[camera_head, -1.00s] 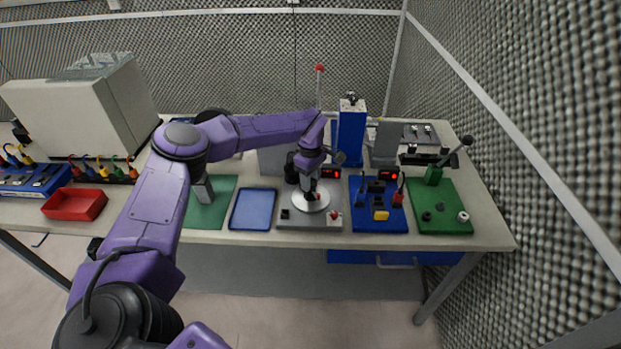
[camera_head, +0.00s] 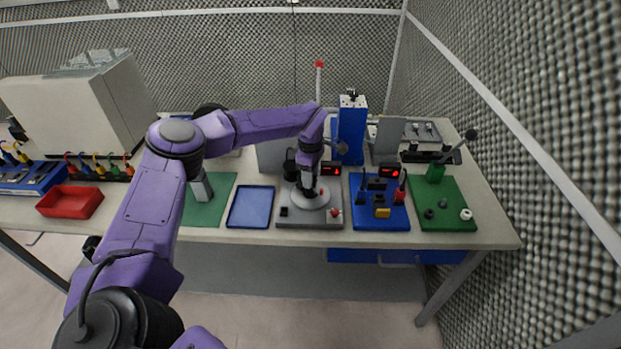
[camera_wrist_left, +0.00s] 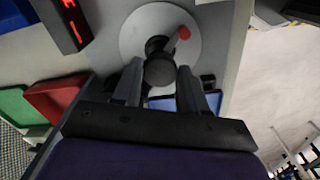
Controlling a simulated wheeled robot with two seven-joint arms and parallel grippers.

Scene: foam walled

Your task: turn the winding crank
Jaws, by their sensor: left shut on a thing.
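The winding crank is a pale round disc (camera_head: 325,201) on a grey base plate (camera_head: 296,221), in the middle of the bench. In the left wrist view the disc (camera_wrist_left: 135,38) carries a dark round knob (camera_wrist_left: 160,70) and a red-tipped pin (camera_wrist_left: 183,33). My left gripper (camera_head: 307,193) reaches down over the disc from above. In the left wrist view its two fingers (camera_wrist_left: 160,88) stand on either side of the dark knob, shut on it. The fingers partly hide the knob in the head view. My right gripper is not in view.
A red-digit display (camera_head: 331,170) stands behind the disc and a red button (camera_head: 335,212) sits in front. Left are a blue tray (camera_head: 250,208) and green mat (camera_head: 218,190); right are a blue board (camera_head: 365,219) and green board (camera_head: 455,195) with a lever. A tall blue block (camera_head: 350,135) stands behind.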

